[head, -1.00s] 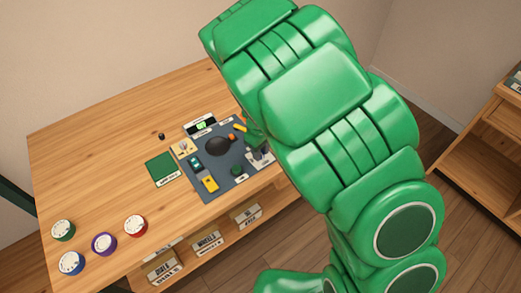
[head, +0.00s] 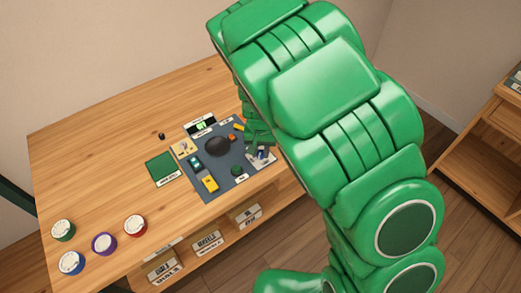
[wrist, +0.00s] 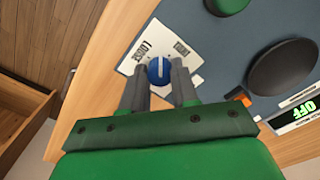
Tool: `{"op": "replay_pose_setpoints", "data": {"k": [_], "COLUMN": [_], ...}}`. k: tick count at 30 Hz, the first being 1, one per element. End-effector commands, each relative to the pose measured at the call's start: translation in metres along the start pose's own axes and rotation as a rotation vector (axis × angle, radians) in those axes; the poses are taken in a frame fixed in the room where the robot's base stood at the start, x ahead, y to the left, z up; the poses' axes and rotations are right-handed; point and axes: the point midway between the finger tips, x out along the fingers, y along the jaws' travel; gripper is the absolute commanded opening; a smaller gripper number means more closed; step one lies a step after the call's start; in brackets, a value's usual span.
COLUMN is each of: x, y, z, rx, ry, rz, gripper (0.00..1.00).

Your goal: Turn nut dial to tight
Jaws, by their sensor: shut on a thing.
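The nut dial is a blue round knob (wrist: 159,72) with a white pointer line, on a white card (wrist: 133,66) in the wrist view. The card reads LOOSE at left and TIGHT at right. The pointer runs nearly straight up in the picture, between the two words. My gripper (wrist: 160,82) is shut on the dial, one grey finger on each side. In the head view the card (head: 266,158) shows at the mat's right front corner, and my arm and gripper hide most of the dial.
The table's left middle is clear.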

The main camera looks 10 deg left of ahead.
Motion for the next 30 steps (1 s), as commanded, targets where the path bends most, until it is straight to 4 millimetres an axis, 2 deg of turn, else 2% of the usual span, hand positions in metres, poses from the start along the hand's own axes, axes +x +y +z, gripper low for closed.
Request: {"op": "replay_pose_setpoints", "data": {"k": [15, 30], "x": [-0.0002, -0.0002], "y": [-0.0004, -0.0006], "z": [0.0001, 0.0003], "rx": [0.429, 0.585], "ry": [0.0, -0.001], "rz": [0.0, 0.0], "gripper": [0.0, 0.0]}}
